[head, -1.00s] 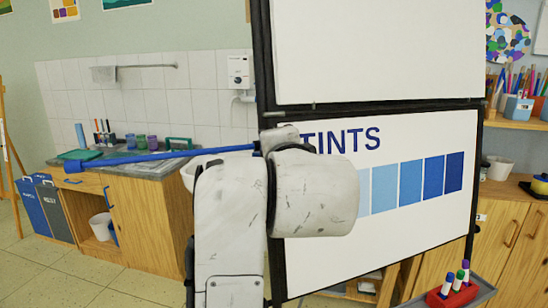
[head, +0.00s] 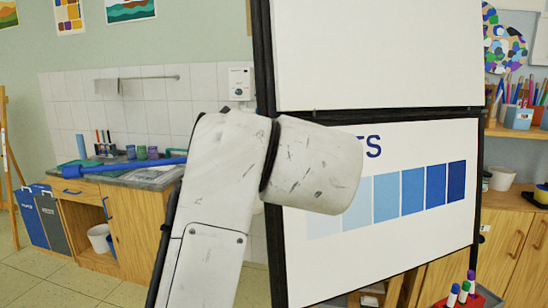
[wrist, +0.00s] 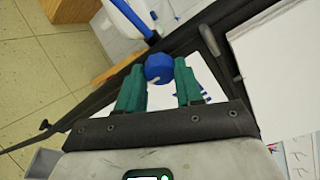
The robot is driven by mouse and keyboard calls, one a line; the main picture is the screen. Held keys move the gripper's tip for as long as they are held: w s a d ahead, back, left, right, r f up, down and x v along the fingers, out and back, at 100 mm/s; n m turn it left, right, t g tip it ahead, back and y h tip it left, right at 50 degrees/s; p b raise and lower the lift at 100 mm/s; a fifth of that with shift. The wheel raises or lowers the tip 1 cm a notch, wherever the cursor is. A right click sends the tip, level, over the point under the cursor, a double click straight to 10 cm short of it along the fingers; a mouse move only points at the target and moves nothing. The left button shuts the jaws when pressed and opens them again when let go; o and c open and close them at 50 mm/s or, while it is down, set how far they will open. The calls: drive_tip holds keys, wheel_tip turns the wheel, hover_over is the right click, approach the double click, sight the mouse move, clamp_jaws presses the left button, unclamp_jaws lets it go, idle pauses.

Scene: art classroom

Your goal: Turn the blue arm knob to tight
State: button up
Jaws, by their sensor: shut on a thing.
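The blue arm (head: 125,165) is a long thin rod reaching left from the board's dark frame in the head view. Its right part is hidden behind my arm. The wrist view shows the blue rod (wrist: 136,18) at the top. Just below it is the rounded, faceted blue knob (wrist: 158,68). My gripper (wrist: 160,80) has two green fingers, one on each side of the knob, shut on it. The head view does not show the gripper or the knob, as my arm covers that area. No tight marking is readable.
The white board (head: 400,255) with blue tint squares stands right beside my arm in its dark frame. A sink counter (head: 125,180) is at the left behind. A red marker holder (head: 462,302) is at the lower right. Tiled floor (head: 50,280) is open at lower left.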

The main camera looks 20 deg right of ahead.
drive_tip(key=shift+f, duration=0.1)
idle(0.3)
drive_tip(key=o, duration=1)
drive_tip(key=shift+o, duration=0.2)
drive_tip(key=v, duration=1)
drive_tip(key=shift+s+b, duration=0.35)
drive_tip(key=shift+a, duration=0.1)
